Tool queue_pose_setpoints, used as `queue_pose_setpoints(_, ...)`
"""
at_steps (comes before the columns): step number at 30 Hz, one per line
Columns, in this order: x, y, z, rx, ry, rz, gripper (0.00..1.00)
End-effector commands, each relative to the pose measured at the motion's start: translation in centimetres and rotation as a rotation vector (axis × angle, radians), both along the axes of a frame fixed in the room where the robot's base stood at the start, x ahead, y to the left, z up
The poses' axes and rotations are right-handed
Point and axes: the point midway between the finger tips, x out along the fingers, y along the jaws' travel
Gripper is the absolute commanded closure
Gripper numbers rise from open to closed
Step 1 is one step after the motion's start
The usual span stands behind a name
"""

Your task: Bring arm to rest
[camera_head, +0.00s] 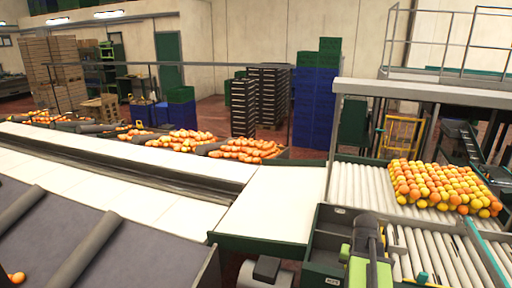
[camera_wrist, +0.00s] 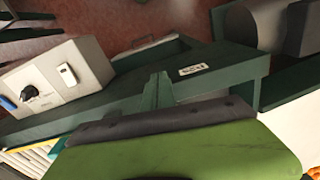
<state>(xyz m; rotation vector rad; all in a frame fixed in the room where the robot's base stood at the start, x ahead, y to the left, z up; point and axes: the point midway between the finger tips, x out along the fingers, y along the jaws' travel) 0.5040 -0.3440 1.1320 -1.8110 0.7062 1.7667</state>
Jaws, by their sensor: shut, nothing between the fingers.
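My gripper (camera_wrist: 165,122) fills the bottom of the wrist view as a broad lime-green body with a dark grey front edge. It is shut and holds nothing. In the head view my grey and lime-green arm (camera_head: 369,272) stands low at the right of centre, folded close in front of the roller conveyor. The fingertips cannot be made out clearly there. In the wrist view, a dark green frame (camera_wrist: 228,70) with a small white label lies beyond the gripper; its distance is hard to judge.
A roller conveyor (camera_head: 349,183) carries a pile of oranges (camera_head: 440,186) at the right. A white belt (camera_head: 268,203) crosses the middle. More oranges (camera_head: 240,149) lie along the sorting line. Blue crates (camera_head: 314,100) stand behind. A pale box (camera_wrist: 62,78) is left in the wrist view.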

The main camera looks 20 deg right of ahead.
Motion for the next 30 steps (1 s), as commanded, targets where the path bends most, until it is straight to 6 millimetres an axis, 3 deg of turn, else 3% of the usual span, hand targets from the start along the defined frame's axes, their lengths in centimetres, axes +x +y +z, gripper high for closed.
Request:
queue_pose_setpoints(1,2.0,3.5,0.0,-0.003,-0.003,0.079,1.00)
queue_pose_setpoints(3,4.5,8.2,0.0,-0.007,-0.009,0.187,1.00)
queue_pose_setpoints(7,7.6,17.0,0.0,-0.012,-0.019,0.379,1.00)
queue_pose_setpoints(12,9.3,26.4,0.0,-0.016,-0.031,0.576,1.00)
queue_pose_setpoints(18,9.4,35.5,-0.5,-0.019,-0.044,0.765,1.00)
queue_pose_setpoints(19,9.3,34.9,-2.5,-0.018,-0.038,0.753,1.00)
queue_pose_setpoints(30,7.6,34.6,-13.4,0.002,0.009,0.748,1.00)
